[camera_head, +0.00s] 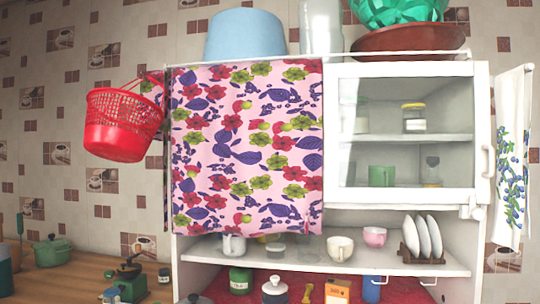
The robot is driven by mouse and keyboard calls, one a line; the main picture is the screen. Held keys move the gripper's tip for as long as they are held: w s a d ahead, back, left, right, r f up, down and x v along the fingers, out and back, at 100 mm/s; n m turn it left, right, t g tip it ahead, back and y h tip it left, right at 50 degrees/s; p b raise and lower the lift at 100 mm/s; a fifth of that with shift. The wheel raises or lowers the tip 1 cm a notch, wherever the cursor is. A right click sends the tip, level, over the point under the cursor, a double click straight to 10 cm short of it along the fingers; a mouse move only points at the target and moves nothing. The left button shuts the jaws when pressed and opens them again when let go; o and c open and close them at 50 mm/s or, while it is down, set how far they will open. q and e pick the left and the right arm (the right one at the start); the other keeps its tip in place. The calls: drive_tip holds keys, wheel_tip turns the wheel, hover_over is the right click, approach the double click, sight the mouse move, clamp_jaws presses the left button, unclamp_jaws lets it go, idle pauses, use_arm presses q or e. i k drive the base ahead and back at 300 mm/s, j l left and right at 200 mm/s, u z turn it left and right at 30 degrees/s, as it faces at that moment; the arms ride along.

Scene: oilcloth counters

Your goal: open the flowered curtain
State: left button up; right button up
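The flowered curtain (247,150) is pink with red, purple and green flowers. It hangs flat from a white rod (400,53) along the top front of the white cupboard (481,130). It covers the cupboard's upper left part, and what is behind it is hidden. Its lower edge hangs just above an open shelf. Neither of my grippers shows in the head view.
A glazed door (405,130) with a handle (487,161) is to the curtain's right. A red basket (120,125) hangs at the curtain's left edge. Mugs and plates (424,236) stand on the open shelf below. A patterned towel (513,160) hangs at the right.

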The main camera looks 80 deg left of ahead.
sight(248, 137)
drive_tip(key=u, duration=2.9)
